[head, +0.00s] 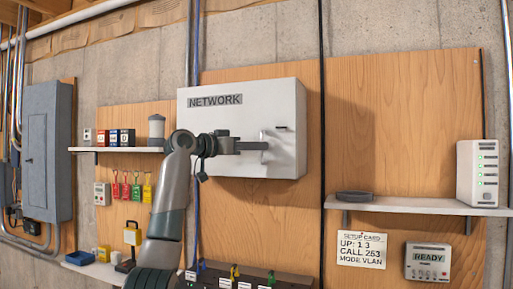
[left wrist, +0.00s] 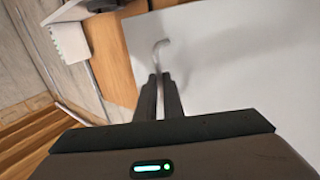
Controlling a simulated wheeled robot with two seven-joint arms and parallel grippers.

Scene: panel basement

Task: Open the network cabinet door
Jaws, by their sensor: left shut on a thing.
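The network cabinet (head: 240,105) is a white box with a grey "NETWORK" label, mounted on the plywood wall panel. Its door looks closed in the head view. A metal handle (head: 264,150) stands out from the right part of the door. My left gripper (head: 262,146) reaches across the cabinet front and is shut on the handle. In the left wrist view the two fingers (left wrist: 160,95) are closed around the handle's bar, and its curved end (left wrist: 160,45) shows beyond them. The white door (left wrist: 235,60) fills the right of that view. My right gripper is not in view.
A shelf (head: 410,205) at right carries a white router (head: 477,172) and a dark dish (head: 354,196). A left shelf (head: 115,150) holds small boxes and a canister (head: 156,130). A grey electrical panel (head: 47,150) hangs at far left.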

